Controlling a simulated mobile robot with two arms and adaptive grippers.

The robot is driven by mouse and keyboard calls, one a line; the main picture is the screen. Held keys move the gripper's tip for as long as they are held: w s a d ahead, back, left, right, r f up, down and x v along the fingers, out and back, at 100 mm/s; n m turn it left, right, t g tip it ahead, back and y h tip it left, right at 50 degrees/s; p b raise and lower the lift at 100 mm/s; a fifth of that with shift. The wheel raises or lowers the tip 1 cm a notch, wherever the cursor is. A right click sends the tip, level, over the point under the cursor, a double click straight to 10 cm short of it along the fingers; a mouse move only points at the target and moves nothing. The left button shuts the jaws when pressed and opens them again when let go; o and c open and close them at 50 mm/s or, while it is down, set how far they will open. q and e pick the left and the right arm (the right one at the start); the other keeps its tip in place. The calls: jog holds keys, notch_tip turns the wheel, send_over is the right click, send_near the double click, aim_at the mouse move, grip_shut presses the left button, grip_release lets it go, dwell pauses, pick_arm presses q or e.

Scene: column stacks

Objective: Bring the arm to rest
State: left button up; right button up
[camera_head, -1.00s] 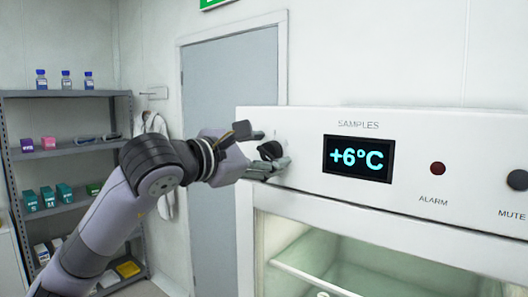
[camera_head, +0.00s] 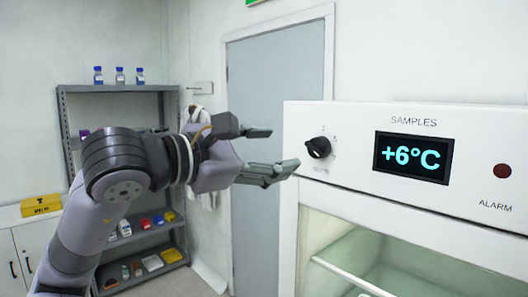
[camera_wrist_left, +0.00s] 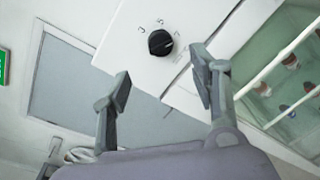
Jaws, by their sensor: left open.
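My left gripper (camera_head: 270,153) is open and empty in the head view, its two fingers apart, left of the sample fridge's front panel. The black dial (camera_head: 318,147) sits on the white panel (camera_head: 350,182) just right of the fingertips, with a visible gap. In the left wrist view the dial (camera_wrist_left: 160,42) lies beyond the spread fingers (camera_wrist_left: 162,90), with small numerals around it. The display (camera_head: 412,157) reads +6°C. My right gripper is not in view.
A red alarm lamp (camera_head: 502,171) is on the panel. The fridge's glass front (camera_head: 345,250) is below. A grey door (camera_head: 278,100) stands behind my gripper. A shelf rack (camera_head: 115,88) with bottles and boxes is at the left, and a yellow box (camera_head: 41,206) sits on a white cabinet.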

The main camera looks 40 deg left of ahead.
pick_arm(q)
jog(key=shift+s+a, duration=0.15)
jog(key=shift+s, duration=0.45)
